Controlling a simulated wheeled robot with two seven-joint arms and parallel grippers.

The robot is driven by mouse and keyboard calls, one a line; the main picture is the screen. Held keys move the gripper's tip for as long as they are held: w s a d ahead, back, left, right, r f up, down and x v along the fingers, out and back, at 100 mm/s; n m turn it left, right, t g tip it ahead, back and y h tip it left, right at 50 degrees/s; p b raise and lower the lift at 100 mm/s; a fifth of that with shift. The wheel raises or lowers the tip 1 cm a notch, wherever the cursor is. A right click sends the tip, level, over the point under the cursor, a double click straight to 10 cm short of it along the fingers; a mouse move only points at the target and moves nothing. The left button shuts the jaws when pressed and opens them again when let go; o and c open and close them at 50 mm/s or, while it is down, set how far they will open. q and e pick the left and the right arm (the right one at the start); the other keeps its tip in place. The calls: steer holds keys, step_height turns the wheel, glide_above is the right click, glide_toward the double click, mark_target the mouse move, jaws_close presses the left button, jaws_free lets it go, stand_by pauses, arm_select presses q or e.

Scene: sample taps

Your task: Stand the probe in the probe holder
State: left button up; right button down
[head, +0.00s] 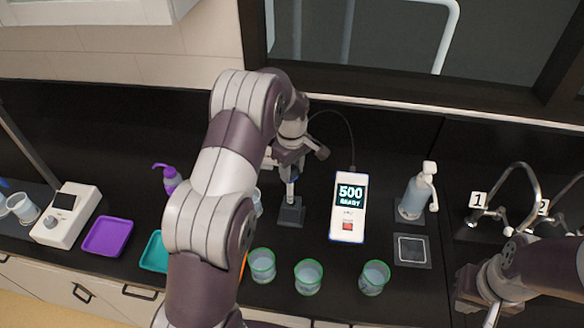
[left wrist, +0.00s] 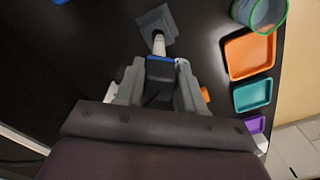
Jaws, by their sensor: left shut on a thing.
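The probe (head: 290,190) is a slim grey-white rod with a blue part, held upright in my left gripper (head: 289,170). The left wrist view shows the gripper (left wrist: 158,85) with its fingers on either side of the probe (left wrist: 158,46). The probe holder (head: 291,214) is a dark grey square block on the counter, directly below the probe, and it also shows in the left wrist view (left wrist: 151,20). The probe's lower end meets the holder's top in both views; I cannot tell how far it is inside. My right gripper (head: 487,300) is at the lower right, away from the probe, its jaws unclear.
A meter (head: 348,207) reading "500 READY" lies right of the holder, with a dark cable behind it. Several green-rimmed cups (head: 309,277) stand in front. Purple (head: 107,237) and teal (head: 154,252) trays lie left.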

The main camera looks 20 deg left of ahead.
arm_select(q)
steer(key=shift+f, duration=0.55)
steer(key=shift+d, duration=0.15)
steer(key=shift+s, duration=0.1)
